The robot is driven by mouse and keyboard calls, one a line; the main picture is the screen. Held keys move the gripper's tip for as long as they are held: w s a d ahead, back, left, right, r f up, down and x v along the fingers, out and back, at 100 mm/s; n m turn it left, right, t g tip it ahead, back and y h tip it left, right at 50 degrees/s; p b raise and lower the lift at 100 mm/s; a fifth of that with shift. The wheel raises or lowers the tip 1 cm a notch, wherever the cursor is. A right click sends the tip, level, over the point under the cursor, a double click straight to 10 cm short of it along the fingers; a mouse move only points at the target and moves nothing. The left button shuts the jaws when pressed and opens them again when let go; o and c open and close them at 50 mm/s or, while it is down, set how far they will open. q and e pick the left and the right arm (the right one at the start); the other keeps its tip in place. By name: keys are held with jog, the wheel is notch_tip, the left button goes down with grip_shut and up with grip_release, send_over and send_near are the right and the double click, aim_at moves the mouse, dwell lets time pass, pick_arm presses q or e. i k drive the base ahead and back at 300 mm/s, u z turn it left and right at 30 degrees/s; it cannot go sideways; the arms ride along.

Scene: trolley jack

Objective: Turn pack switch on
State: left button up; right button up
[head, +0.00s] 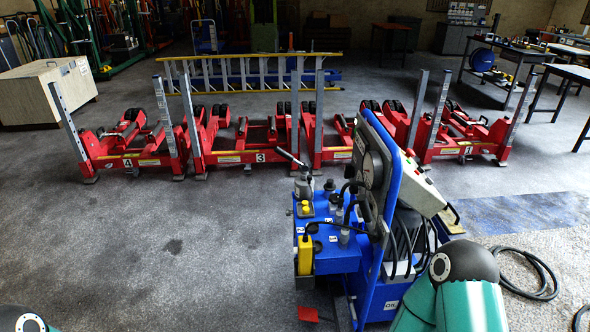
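The blue hydraulic pack (335,260) stands on the floor right of centre, with gauges, hoses and a yellow part on it. A pale grey control box (424,190) is fixed to its right side, tilted, with small coloured buttons or lamps on its face. The pack switch is too small to tell apart there, and its position cannot be read. Neither gripper is in view. Part of my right arm shows at the lower right, in front of the pack's lower right side. Only a bit of my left arm shows in the bottom left corner.
Red numbered trolley jacks (255,157) stand in a row behind the pack. A black hose (530,272) lies coiled on the floor at right. A pale crate (45,92) stands at back left, and a dark workbench (505,52) at back right. The floor left of the pack is clear.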

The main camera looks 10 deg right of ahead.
aim_at(349, 171)
jog(key=u, duration=0.8)
jog(key=i, duration=2.5)
jog(key=z, duration=1.9)
jog(key=k, duration=0.6)
jog(key=u, duration=0.05)
jog(key=i, duration=0.55)
